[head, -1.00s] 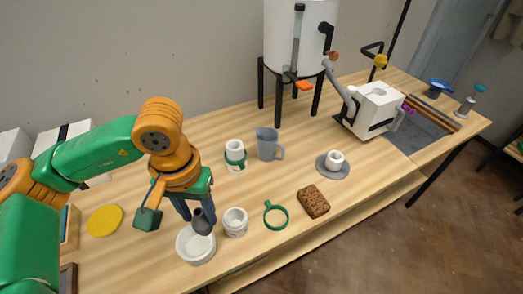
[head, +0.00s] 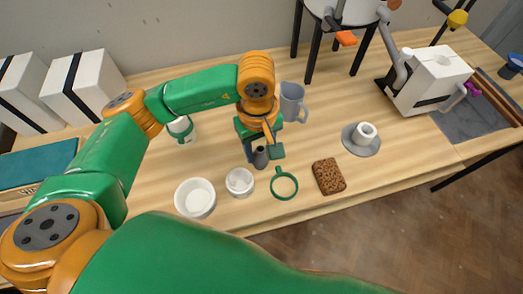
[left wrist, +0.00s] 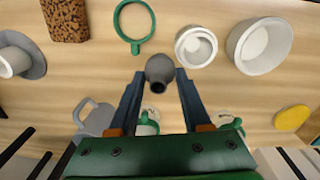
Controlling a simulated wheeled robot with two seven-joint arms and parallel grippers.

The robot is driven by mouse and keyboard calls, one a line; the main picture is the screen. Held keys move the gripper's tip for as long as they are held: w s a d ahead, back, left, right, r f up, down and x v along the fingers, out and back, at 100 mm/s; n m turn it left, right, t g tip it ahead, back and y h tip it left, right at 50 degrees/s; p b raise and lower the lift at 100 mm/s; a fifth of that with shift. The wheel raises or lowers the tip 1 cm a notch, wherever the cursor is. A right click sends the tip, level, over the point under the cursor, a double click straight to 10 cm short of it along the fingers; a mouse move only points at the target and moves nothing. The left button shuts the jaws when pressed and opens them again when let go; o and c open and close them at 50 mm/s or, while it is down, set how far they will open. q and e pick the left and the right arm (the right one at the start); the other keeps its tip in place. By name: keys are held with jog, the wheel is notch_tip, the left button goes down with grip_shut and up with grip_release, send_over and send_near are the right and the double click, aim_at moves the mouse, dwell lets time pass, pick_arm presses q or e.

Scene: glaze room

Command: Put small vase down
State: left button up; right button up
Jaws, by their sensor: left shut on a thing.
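The small vase (head: 261,158) is dark grey with a narrow neck. My left gripper (head: 255,152) is shut on it, and it also shows between the two blue fingers in the left wrist view (left wrist: 160,70). The vase is over the wooden table (head: 240,217), behind the green ring and to the right of the white cup. I cannot tell whether its base touches the table. My right gripper is not in view.
Close by are a green ring with a handle (head: 274,187), a white cup (head: 239,191), a white bowl (head: 186,209), a brown sponge-like block (head: 328,177) and a grey-blue mug (head: 291,98). A white cup on a grey saucer (head: 359,150) stands farther right.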

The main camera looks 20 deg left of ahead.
aim_at(262, 155)
pick_arm(q)
jog(key=f, duration=0.1)
jog(key=w+f, duration=0.1)
jog(key=f, duration=0.1)
jog(key=w+f, duration=0.1)
jog(key=f, duration=0.1)
jog(key=shift+a+f+p, duration=0.1)
jog(key=shift+a+p, duration=0.05)
jog(key=shift+p, duration=0.2)
jog(key=shift+w+f, duration=0.1)
jog(key=shift+f, duration=0.3)
jog(key=o, duration=0.7)
jog(key=shift+b, duration=0.3)
jog(key=o, duration=0.4)
